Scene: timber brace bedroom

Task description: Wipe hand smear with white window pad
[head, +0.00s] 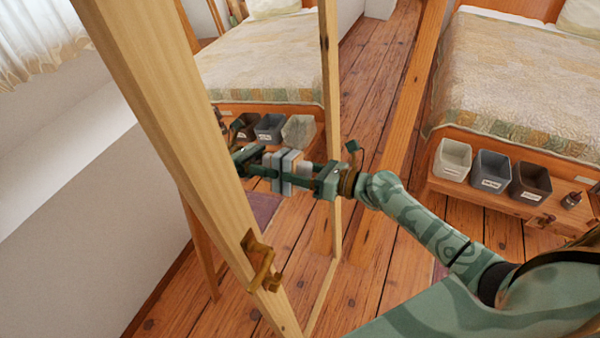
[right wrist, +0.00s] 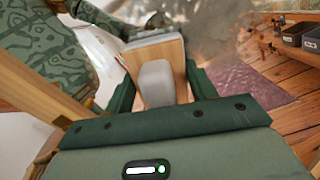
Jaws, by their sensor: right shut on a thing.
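A tall wooden-framed mirror (head: 328,80) stands in front of me, its glass reflecting the bed and bins. My right gripper (head: 304,177) is shut on the window pad (head: 298,163), a wooden block with a pale grey-white face. The pad's face is at or very close to the glass, beside its reflection; I cannot tell whether it touches. In the right wrist view the pad (right wrist: 172,58) sits between the fingers of the gripper (right wrist: 160,90). A cloudy greyish patch, apparently the hand smear (right wrist: 215,32), shows just beyond the pad. My left gripper is not in view.
A brass handle (head: 260,265) juts from the near frame post. At the right, a bed (head: 520,80) has a wooden ledge with a white bin (head: 453,160), a grey bin (head: 490,170) and a dark bin (head: 530,180).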

